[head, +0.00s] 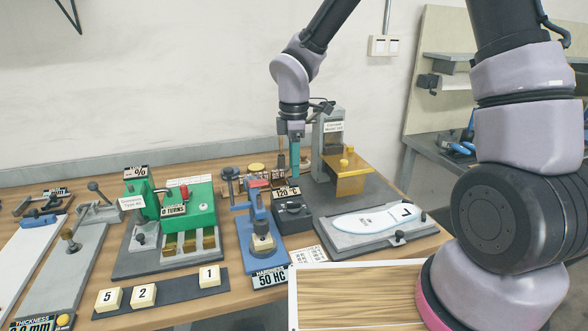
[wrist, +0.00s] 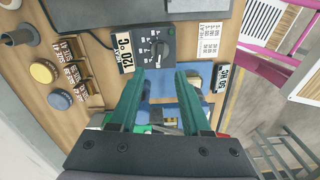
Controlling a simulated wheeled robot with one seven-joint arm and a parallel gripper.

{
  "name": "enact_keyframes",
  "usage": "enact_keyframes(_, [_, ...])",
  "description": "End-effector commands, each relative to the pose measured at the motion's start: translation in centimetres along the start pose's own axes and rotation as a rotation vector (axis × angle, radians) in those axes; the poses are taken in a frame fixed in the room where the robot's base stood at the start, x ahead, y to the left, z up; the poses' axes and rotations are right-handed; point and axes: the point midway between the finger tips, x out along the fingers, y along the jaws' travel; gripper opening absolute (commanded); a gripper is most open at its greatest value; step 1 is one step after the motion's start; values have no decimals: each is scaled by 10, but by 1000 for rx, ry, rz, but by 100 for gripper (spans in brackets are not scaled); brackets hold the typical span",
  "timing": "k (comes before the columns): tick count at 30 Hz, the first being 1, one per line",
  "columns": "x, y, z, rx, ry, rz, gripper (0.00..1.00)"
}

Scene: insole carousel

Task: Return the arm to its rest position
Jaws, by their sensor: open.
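My gripper (head: 295,160) hangs below my bent arm, over the back middle of the bench in the head view. In the wrist view its two green fingers (wrist: 160,85) stand apart with nothing between them. Beyond the fingertips in the wrist view are a black dial box (wrist: 155,45) with a "120 °C" label and a blue device. The gripper appears above the bench, apart from these things.
A green machine (head: 188,205), a blue hardness stand (head: 258,230) and a white insole (head: 375,219) on a grey plate crowd the wooden bench. A grey column (head: 328,135) with a yellow platform (head: 347,178) stands close right of my gripper. Number blocks (head: 143,294) lie in front.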

Motion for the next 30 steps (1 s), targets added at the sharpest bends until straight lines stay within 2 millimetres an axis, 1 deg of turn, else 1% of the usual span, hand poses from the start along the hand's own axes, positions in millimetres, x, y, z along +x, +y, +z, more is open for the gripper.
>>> enact_keyframes(6, [-2, 0, 2, 9, -1, 4, 48])
enact_keyframes(8, [-8, 1, 7, 39, -4, 14, 48])
enact_keyframes(10, [-21, 2, 19, 109, -9, 35, 48])
enact_keyframes(11, [-28, 3, 26, 152, -12, 47, 48])
enact_keyframes(14, [-61, 1, 55, 340, -12, 100, 48])
enact_keyframes(15, [-76, -1, 68, 429, -7, 124, 48])
enact_keyframes(17, [-97, -7, 87, 564, 8, 158, 48])
enact_keyframes(18, [-110, -11, 98, 654, 21, 179, 48])
enact_keyframes(20, [-130, -20, 115, 788, 48, 210, 48])
enact_keyframes(21, [-142, -26, 126, 877, 69, 229, 48])
enact_keyframes(23, [-160, -36, 141, 1010, 109, 257, 48])
enact_keyframes(24, [-172, -44, 150, 1096, 139, 272, 48])
enact_keyframes(26, [-188, -57, 163, 1226, 192, 293, 48])
enact_keyframes(30, [-221, -90, 187, 1513, 344, 325, 48])
